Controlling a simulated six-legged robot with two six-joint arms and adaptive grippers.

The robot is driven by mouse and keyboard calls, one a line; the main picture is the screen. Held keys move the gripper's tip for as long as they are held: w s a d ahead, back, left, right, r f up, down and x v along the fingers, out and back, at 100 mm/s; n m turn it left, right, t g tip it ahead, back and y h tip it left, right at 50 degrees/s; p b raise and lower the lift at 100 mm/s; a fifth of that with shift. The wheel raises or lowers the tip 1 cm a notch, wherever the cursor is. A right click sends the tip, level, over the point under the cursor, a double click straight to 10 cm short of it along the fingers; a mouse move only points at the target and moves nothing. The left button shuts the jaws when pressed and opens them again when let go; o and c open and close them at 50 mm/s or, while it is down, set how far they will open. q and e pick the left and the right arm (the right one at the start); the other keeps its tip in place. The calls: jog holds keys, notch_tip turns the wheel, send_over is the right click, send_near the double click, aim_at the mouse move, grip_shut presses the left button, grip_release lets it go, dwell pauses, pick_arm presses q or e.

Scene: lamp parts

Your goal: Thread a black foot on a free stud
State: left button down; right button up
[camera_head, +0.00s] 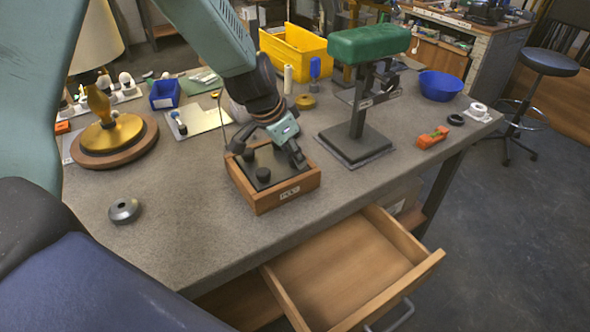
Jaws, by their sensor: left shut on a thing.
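My left gripper (272,156) reaches down over an open wooden box (285,198) with a dark inside and a small label on its front. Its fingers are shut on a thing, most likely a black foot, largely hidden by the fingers. Another small black foot (263,176) stands in the box, just below the fingers. A lamp with a pale shade (97,38), brass stem and round wooden base (117,148) stands upright at the left of the bench. I cannot make out any stud. My right gripper is out of view.
A black stand with a green padded top (368,42) rises right of the box. A dark round weight (124,211) lies at the front left of the bench (200,225). A drawer (345,270) hangs open below. A blue bowl (440,85) and yellow bin (296,54) stand farther back.

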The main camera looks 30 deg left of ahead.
pick_arm(q)
jog(key=shift+s+f+m+g+h+b, duration=0.15)
jog(key=shift+f+m+g+h+b, duration=0.1)
jog(key=shift+m+b, duration=0.7)
jog(key=shift+s+f+m+g+h+b, duration=0.1)
jog(key=shift+f+m+g+h+b, duration=0.15)
jog(key=shift+m+b, duration=0.65)
jog(key=shift+r+m+b, duration=0.1)
jog(key=shift+m+b, duration=0.25)
jog(key=shift+b, duration=0.55)
jog(key=shift+m+g+h+b, duration=0.3)
jog(key=shift+m+b, duration=0.15)
jog(key=shift+m, duration=0.05)
jog(key=shift+w+m+g+b, duration=0.15)
jog(key=shift+m+g+b, duration=0.35)
jog(key=shift+m, duration=0.7)
jog(key=shift+a+m+g+h, duration=0.1)
jog(key=shift+m+g+h, duration=0.25)
jog(key=shift+m, duration=0.75)
jog(key=shift+m+g, duration=0.25)
jog(key=shift+m, duration=0.45)
